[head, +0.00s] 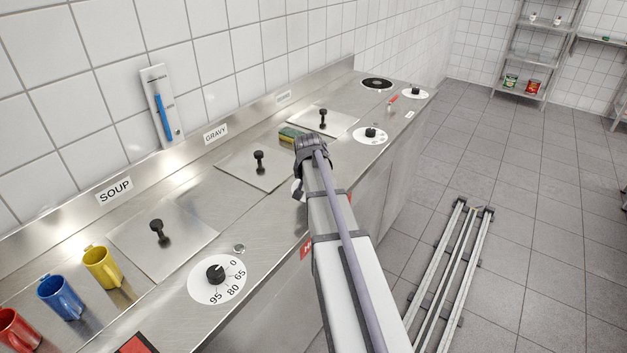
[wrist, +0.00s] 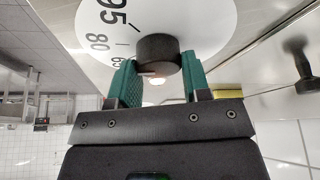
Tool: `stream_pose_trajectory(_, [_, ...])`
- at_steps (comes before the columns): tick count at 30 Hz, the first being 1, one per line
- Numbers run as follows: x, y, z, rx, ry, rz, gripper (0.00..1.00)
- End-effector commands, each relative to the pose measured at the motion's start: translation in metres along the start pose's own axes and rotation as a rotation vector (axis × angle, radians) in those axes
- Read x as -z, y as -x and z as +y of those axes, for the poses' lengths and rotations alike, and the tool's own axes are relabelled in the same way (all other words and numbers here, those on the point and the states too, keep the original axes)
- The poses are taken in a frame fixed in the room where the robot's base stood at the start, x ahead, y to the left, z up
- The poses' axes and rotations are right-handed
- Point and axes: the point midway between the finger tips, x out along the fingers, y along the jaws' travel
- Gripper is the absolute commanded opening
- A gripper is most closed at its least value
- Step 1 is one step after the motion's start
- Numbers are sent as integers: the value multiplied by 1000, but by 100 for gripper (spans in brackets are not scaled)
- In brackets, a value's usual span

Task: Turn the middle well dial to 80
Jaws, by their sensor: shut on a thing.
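The middle well dial is mostly hidden behind my arm in the head view, with only a sliver of its white plate (head: 296,187) showing below the GRAVY lid. In the wrist view its white plate (wrist: 85,22) carries 95, 80 and a partly covered 65. Its black knob (wrist: 158,48) sits between the two green fingers of my gripper (wrist: 160,78), which is shut on it. I cannot make out where the knob's pointer stands. The middle well lid (head: 240,168) with its black handle lies flat behind the dial.
The soup dial (head: 216,279) is on the left; the right well dial (head: 370,135) and a farther dial (head: 415,92) are on the right. A green and yellow sponge (head: 290,133) lies near my wrist. Yellow (head: 103,268), blue (head: 60,298) and red mugs stand front left.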

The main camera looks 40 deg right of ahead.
Motion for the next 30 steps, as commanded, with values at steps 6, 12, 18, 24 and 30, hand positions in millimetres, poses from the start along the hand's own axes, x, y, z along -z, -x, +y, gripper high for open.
stream_pose_trajectory(6, [0, 0, -1, -48, -113, -1, 20])
stream_pose_trajectory(12, [0, 0, 0, -71, -172, -1, 20])
stream_pose_trajectory(18, [0, 0, 0, -79, -192, -1, 20])
stream_pose_trajectory(24, [0, 0, 0, -79, -193, -1, 20])
stream_pose_trajectory(30, [0, 0, 0, -79, -192, -1, 51])
